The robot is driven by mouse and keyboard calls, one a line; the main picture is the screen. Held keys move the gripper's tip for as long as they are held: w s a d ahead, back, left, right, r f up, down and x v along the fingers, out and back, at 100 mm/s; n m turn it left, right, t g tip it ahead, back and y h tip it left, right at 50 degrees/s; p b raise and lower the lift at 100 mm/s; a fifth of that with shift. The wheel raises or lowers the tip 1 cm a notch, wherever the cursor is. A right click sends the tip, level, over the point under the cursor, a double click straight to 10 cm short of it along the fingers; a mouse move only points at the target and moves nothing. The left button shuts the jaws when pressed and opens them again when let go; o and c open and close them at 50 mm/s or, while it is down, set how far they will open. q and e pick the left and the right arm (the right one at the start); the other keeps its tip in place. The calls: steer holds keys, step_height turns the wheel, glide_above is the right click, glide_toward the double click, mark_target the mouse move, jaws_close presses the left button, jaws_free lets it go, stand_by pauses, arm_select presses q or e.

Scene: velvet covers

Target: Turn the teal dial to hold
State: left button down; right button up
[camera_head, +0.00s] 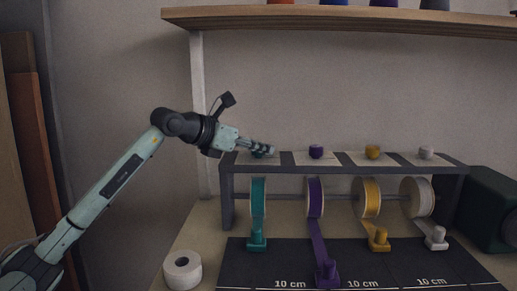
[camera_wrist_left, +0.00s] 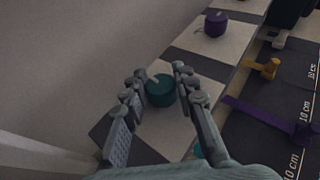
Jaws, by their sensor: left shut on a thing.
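The teal dial (camera_wrist_left: 161,91) sits on a pale plate on top of the dark rack; a light pointer mark shows on its top. My left gripper (camera_wrist_left: 157,84) has its fingers on both sides of the dial and is shut on it. In the head view my left gripper (camera_head: 262,149) comes in from the left over the rack's left end and mostly hides the dial. Any lettering around the dial is too small to read. My right gripper is not in view.
Purple (camera_head: 316,151), yellow (camera_head: 373,152) and white (camera_head: 426,153) dials stand to the right on the rack (camera_head: 340,170). Ribbon spools hang below, the teal spool (camera_head: 258,198) leftmost. A wooden shelf (camera_head: 350,21) is above. A white roll (camera_head: 182,270) lies at front left.

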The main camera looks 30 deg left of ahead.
arm_select(q)
steer(key=shift+a+m+g+h, duration=0.15)
steer(key=shift+m+g+h, duration=0.45)
steer(key=shift+m+h, duration=0.3)
steer(key=shift+r+m+h, duration=0.1)
steer(key=shift+m+h, duration=0.3)
steer(key=shift+h, duration=0.2)
steer(key=shift+w+m+g+h+p, duration=0.1)
steer(key=shift+m+g+h+p, duration=0.25)
steer(key=shift+m+g+h, duration=0.75)
steer(key=shift+m+g, duration=0.1)
steer(key=shift+m, duration=0.2)
steer(key=m+g+h, duration=0.1)
steer(key=m+g, duration=0.1)
steer(key=shift+m+g+h, duration=0.3)
steer(key=shift+h, duration=0.1)
steer(key=shift+m+g+h, duration=0.6)
steer(key=shift+m+g, duration=1)
steer(key=shift+g, duration=0.2)
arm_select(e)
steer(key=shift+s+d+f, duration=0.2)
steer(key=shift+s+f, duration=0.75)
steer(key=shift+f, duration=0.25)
arm_select(q)
steer(key=c, duration=1.2)
jaws_free()
